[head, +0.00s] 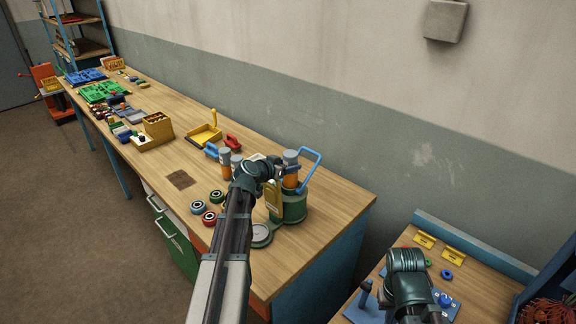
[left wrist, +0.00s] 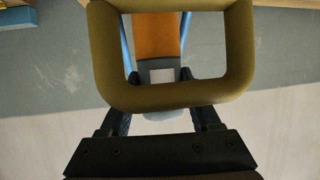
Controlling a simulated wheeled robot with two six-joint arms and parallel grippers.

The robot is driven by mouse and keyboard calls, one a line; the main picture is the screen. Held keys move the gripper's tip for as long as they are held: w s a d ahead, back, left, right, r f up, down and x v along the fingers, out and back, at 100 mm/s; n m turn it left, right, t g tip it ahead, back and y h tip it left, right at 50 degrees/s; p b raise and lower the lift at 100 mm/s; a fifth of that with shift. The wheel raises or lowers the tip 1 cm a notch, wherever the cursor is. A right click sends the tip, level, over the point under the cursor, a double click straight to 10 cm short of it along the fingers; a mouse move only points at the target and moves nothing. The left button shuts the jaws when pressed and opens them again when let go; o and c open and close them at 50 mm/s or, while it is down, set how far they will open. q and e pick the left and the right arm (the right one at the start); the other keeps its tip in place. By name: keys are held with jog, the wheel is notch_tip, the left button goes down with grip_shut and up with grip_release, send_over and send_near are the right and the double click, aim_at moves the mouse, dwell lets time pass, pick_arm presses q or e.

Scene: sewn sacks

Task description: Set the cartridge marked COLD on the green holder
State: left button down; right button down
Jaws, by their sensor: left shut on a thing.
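A cartridge with an orange body and grey cap (head: 291,156) is at my left gripper (head: 282,170). In the left wrist view, the grey end of the orange cartridge (left wrist: 155,38) is between the fingers of my left gripper (left wrist: 160,78), which is shut on it. The cartridge stands roughly upright at the green holder (head: 291,210); I cannot tell whether it touches. No COLD marking is readable. A yellow loop (left wrist: 172,94) crosses the wrist view in front of the cartridge. My right gripper (head: 405,262) is over the right table, its fingers hidden.
A blue loop handle (head: 316,160) rises beside the cartridge. Another grey-capped orange cartridge (head: 225,162) stands left of my arm. The bench's right end (head: 345,215) is clear.

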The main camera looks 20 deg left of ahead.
pick_arm(q)
jog(key=shift+f, duration=0.2)
jog(key=shift+c, duration=1.9)
grip_release()
jog(key=shift+s+r, duration=0.1)
jog(key=p+v, duration=0.4)
jog(key=v, duration=0.7)
